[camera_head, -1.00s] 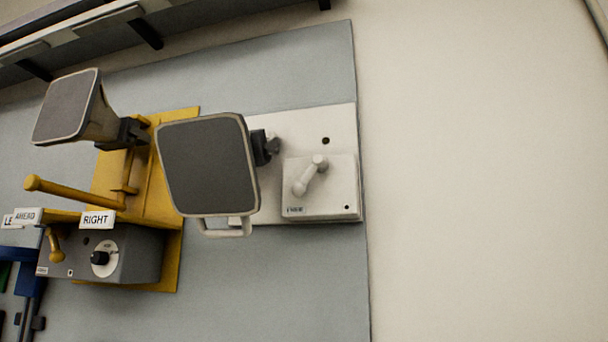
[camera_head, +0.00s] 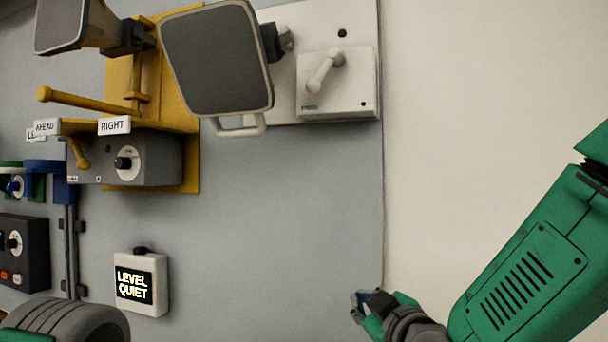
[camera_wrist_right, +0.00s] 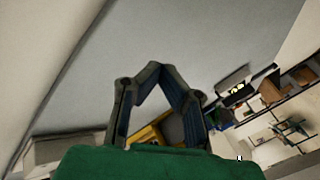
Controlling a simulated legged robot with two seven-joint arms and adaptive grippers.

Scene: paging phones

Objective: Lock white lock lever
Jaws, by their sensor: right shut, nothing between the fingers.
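The white lock lever (camera_head: 325,70) is on the front of a white box (camera_head: 362,88) at the top of the head view. It slants from lower left to a rounded knob at upper right. My right gripper (camera_head: 358,306) is low in the head view, well below the lever and apart from it. In the right wrist view its fingers (camera_wrist_right: 157,68) meet at their tips with nothing between them. A white box shows at the lower left of the wrist view (camera_wrist_right: 62,150), but its lever cannot be made out. My left gripper is out of view.
A grey-faced horn speaker (camera_head: 215,60) juts out left of the lever. A yellow mount (camera_head: 192,150) with handles and a grey box (camera_head: 155,160) is further left. A white display (camera_head: 155,300) reads "LEVEL QUIET". The grey panel between lever and right gripper is clear.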

